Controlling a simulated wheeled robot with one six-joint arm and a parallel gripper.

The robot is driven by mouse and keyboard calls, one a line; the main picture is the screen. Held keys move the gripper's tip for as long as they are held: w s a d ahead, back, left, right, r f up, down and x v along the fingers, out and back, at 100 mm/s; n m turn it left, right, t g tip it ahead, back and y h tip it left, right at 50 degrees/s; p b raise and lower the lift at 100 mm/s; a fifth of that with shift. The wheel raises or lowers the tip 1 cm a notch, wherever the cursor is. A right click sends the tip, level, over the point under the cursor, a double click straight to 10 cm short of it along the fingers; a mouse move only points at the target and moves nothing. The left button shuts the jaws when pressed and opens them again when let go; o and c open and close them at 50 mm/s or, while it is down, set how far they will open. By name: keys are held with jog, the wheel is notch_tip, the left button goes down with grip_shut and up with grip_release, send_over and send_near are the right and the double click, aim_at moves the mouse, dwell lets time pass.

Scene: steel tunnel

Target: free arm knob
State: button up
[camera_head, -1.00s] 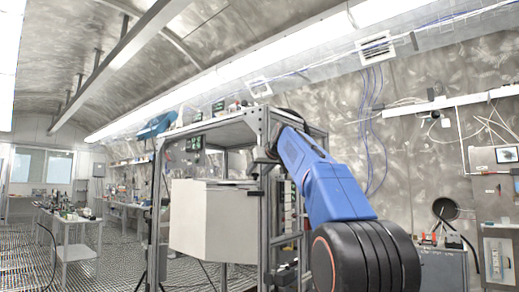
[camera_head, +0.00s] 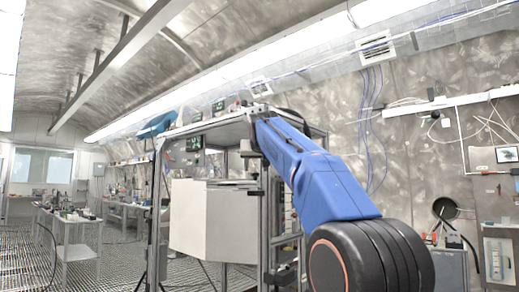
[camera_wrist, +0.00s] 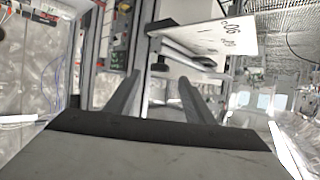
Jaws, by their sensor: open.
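My gripper (camera_wrist: 159,80) is open in the wrist view, its two dark fingers apart with nothing between them. A small dark piece (camera_wrist: 159,67) shows just beyond the fingertips, under the edge of a white panel with handwritten marks (camera_wrist: 215,38). It may be the knob, but it is too small and blurred to tell. In the head view, my blue arm reaches toward the metal frame (camera_head: 272,215), and the fingers cannot be made out there.
Frame posts and a rack of coloured parts (camera_wrist: 120,35) are close on the left in the wrist view. A bench (camera_head: 72,232) stands far left, with open grating floor between.

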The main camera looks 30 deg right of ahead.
jog(key=v, duration=1.3)
jog(key=shift+s+a+f, duration=0.1)
jog(key=shift+s+f, duration=0.05)
jog(key=s+a+f+n+g+y, duration=0.1)
jog(key=s+a+f, duration=0.4)
jog(key=s+f, duration=0.7)
jog(key=s+a+f+n+g+y, duration=0.2)
jog(key=s+f, duration=0.9)
jog(key=f, duration=1.9)
jog(key=s+a+f+n+g+y, duration=0.1)
jog(key=s+a+f+g, duration=0.3)
jog(key=f, duration=1.8)
jog(key=s+a+y, duration=0.1)
jog(key=s+a, duration=0.2)
jog(key=s, duration=0.5)
jog(key=shift+s+a+n, duration=0.3)
jog(key=shift+n, duration=0.1)
